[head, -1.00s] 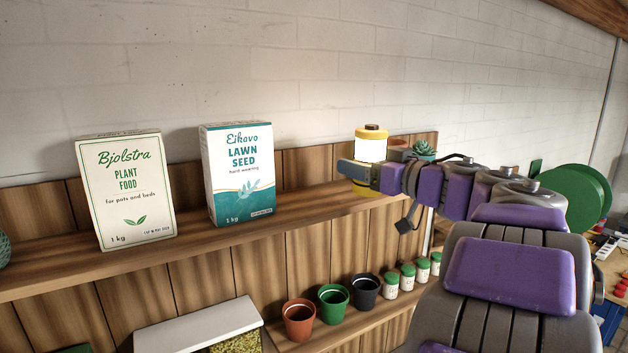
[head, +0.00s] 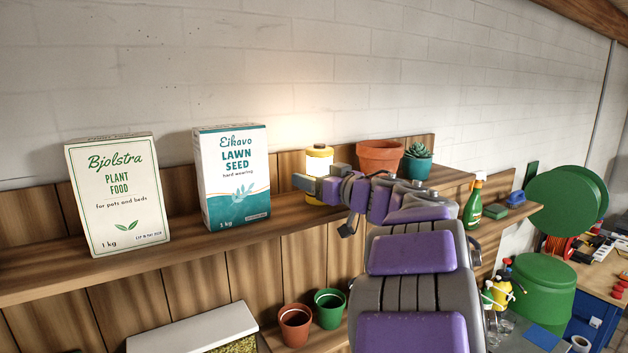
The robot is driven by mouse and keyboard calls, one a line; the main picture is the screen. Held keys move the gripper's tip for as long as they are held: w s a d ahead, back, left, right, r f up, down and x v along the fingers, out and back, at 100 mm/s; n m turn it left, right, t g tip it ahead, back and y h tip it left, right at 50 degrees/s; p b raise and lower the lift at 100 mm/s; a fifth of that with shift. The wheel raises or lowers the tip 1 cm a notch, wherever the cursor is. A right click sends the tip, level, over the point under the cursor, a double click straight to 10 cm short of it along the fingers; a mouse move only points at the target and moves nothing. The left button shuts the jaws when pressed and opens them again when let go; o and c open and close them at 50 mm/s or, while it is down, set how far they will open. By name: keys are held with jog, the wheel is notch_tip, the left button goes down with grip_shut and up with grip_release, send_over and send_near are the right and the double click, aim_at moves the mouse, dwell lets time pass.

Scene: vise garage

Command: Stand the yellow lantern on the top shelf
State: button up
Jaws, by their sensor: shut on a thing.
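The yellow lantern (head: 320,152) is upright at the top shelf (head: 105,268), between the lawn seed box (head: 234,178) and a terracotta pot (head: 380,156). Its yellow cap and lit white body show. My gripper (head: 309,184) is shut on the lantern and hides part of its lower body. The yellow base shows just below the gripper, near the shelf surface. I cannot tell whether the base touches the shelf.
A plant food box (head: 118,198) stands at the left on the shelf. A succulent pot (head: 416,162) stands right of the terracotta pot. A spray bottle (head: 474,204) is further right. Small pots (head: 330,308) stand on the lower shelf. A narrow gap separates the lantern from the lawn seed box.

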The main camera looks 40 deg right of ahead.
jog(key=shift+d, duration=0.15)
jog(key=shift+a, duration=0.2)
jog(key=o, duration=0.9)
jog(key=shift+a, duration=0.2)
jog(key=shift+c, duration=0.2)
jog(key=o, duration=0.4)
jog(key=shift+a, duration=0.25)
jog(key=shift+s+d+r, duration=0.1)
jog(key=shift+s+d, duration=0.05)
jog(key=shift+d, duration=0.3)
jog(key=s, duration=0.4)
jog(key=s+d, duration=0.1)
jog(key=s, duration=0.6)
jog(key=shift+s+d, duration=0.2)
jog(key=shift+s, duration=0.15)
